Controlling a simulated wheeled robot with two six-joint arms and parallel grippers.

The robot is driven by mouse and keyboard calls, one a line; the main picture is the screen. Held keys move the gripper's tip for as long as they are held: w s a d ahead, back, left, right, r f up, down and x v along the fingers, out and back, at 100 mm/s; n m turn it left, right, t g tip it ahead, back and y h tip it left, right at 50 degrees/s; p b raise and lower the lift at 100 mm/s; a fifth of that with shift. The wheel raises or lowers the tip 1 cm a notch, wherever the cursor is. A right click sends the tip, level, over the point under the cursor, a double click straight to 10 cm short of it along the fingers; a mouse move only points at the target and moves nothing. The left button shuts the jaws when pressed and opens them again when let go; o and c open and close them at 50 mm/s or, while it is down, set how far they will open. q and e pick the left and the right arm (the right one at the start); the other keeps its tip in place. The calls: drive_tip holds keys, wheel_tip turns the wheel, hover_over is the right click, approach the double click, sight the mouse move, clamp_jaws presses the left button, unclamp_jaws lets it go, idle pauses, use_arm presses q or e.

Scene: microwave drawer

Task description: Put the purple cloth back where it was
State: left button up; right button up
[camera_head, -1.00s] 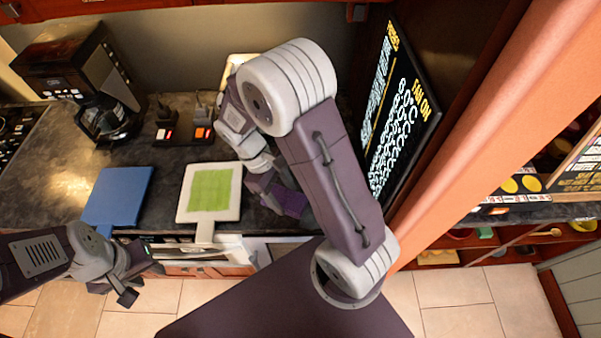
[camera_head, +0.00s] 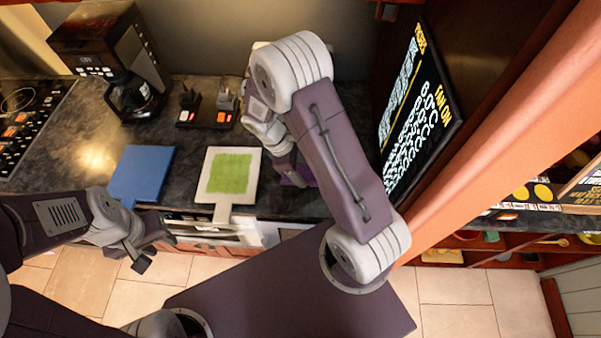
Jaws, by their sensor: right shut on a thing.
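The purple cloth (camera_head: 297,179) is at the counter's front part, right of a white board, and is partly hidden by my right arm. My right gripper (camera_head: 288,174) is shut on the cloth; its fingers are mostly covered by its own arm. I cannot tell whether the cloth touches the counter. My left gripper (camera_head: 150,249) hangs in front of the counter's front edge, below the blue board, with its fingers apart and nothing between them.
A white board (camera_head: 207,187) carries a green cloth (camera_head: 231,173). A blue board (camera_head: 140,175) lies left of it. A coffee maker (camera_head: 112,50) and small switch boxes (camera_head: 205,117) stand behind. A dark panel with glowing text (camera_head: 417,120) rises at right.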

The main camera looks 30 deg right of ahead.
drive_tip(key=shift+w+d+f, duration=0.4)
drive_tip(key=shift+w+d, duration=0.05)
drive_tip(key=shift+w, duration=0.15)
wheel_tip(320, 180, down, 4)
drive_tip(key=shift+s+a+r+p, duration=0.1)
drive_tip(key=shift+a+p, duration=0.05)
drive_tip(key=shift+p, duration=0.25)
drive_tip(key=shift+f, duration=0.3)
drive_tip(key=o, duration=1.6)
drive_tip(key=shift+r, duration=0.15)
